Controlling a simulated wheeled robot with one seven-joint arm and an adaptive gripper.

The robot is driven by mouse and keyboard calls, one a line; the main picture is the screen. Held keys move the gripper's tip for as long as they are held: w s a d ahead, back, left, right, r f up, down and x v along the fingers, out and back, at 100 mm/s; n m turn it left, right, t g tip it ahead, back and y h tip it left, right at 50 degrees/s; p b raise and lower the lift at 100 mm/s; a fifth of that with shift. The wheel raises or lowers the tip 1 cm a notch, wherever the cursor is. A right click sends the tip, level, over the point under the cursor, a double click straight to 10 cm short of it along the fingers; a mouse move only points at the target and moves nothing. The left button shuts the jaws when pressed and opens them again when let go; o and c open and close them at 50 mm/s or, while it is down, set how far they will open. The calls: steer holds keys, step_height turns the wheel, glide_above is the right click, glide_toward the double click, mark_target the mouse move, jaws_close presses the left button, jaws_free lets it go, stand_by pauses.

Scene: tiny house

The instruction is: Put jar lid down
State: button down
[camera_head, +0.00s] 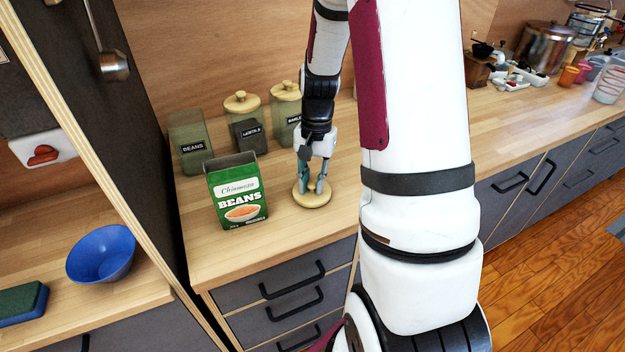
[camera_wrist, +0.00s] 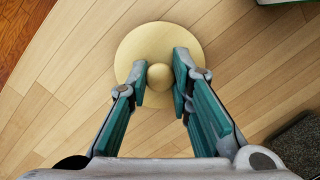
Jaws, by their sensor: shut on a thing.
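The jar lid (camera_head: 312,197) is a round, pale wooden disc with a ball knob. It is at the wooden counter top, right of the bean box; whether it touches the surface is hard to tell. In the wrist view the jar lid (camera_wrist: 137,48) lies between the fingers, its knob between the fingertips. My gripper (camera_head: 314,186) points down from above and is shut on the knob; it also shows in the wrist view (camera_wrist: 158,78). An open, lidless glass jar labelled BEANS (camera_head: 190,145) stands at the back left of the counter.
A green bean box (camera_head: 237,190) stands close left of the lid. Two lidded jars, one labelled LENTILS (camera_head: 246,130) and one labelled BARLEY (camera_head: 286,112), stand behind. The counter's front edge (camera_head: 290,244) is near. Bare counter (camera_head: 345,165) lies right of the lid.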

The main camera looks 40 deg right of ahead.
steer(key=c, duration=1.4)
jaws_free()
steer(key=shift+c, duration=0.2)
step_height(320, 180, up, 12)
steer(key=d, duration=0.1)
steer(key=s+a+r+n+t+h, duration=0.1)
steer(key=s+a+r+n, duration=0.2)
steer(key=a+r, duration=0.25)
steer(key=s+a+r+n+t, duration=0.1)
steer(key=s+a+r+n, duration=0.25)
steer(key=a, duration=0.25)
steer(key=s+a+r+n+t, duration=0.1)
steer(key=s+a+n+t, duration=0.2)
steer(key=s+a+n, duration=0.2)
steer(key=shift+s+a, duration=1.15)
steer(key=shift+s, duration=1)
steer(key=shift+h, duration=0.3)
